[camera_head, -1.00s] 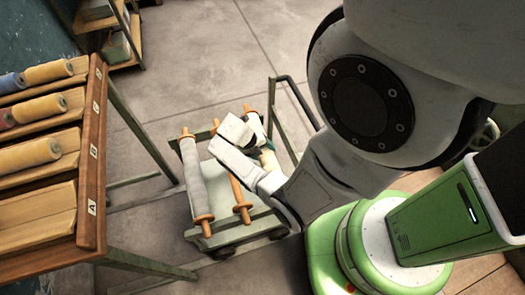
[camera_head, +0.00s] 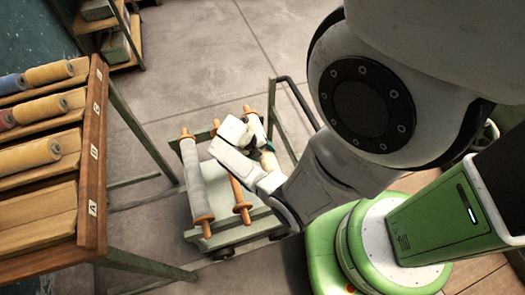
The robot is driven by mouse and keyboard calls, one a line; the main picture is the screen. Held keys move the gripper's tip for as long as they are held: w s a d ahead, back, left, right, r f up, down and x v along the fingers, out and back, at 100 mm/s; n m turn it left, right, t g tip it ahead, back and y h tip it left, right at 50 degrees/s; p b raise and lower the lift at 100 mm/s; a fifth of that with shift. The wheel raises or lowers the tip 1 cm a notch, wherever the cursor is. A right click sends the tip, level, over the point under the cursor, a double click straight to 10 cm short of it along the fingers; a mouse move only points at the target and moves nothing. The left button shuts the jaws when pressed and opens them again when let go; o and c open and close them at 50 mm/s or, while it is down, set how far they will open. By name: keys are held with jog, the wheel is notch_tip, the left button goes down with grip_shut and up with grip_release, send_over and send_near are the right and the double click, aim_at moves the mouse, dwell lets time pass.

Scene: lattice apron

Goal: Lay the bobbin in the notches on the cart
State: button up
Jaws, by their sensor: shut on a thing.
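The cart (camera_head: 222,233), a pale grey-green trolley, stands left of my base. A bobbin wound in grey (camera_head: 194,172), with orange ends, lies along its left side. Beside it, an orange spindle with a flange (camera_head: 242,208) lies in the middle, its upper part hidden behind my gripper. My gripper (camera_head: 262,150) is over the right half of the cart, shut on a bobbin with a cream winding (camera_head: 268,161). An orange rod end (camera_head: 271,108) shows above the gripper. The jaws hide much of the held bobbin, and I cannot tell whether it touches the notches.
A wooden rack (camera_head: 92,150) with several yellow, blue and red rolls stands at the left, its metal legs close to the cart. A dark handle (camera_head: 298,100) rises at the cart's far right. A shelf (camera_head: 110,35) stands at the back left. Bare floor lies behind the cart.

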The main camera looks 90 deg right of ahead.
jog(key=shift+f, duration=0.15)
dwell(0.5)
jog(key=shift+f+b, duration=0.35)
jog(key=shift+f+b, duration=0.5)
jog(key=shift+f, duration=0.95)
dwell(0.8)
jog(key=o, duration=1.5)
jog(key=p+v, duration=0.2)
jog(key=v, duration=0.9)
jog(key=shift+f+p, duration=0.1)
jog(key=shift+p, duration=0.2)
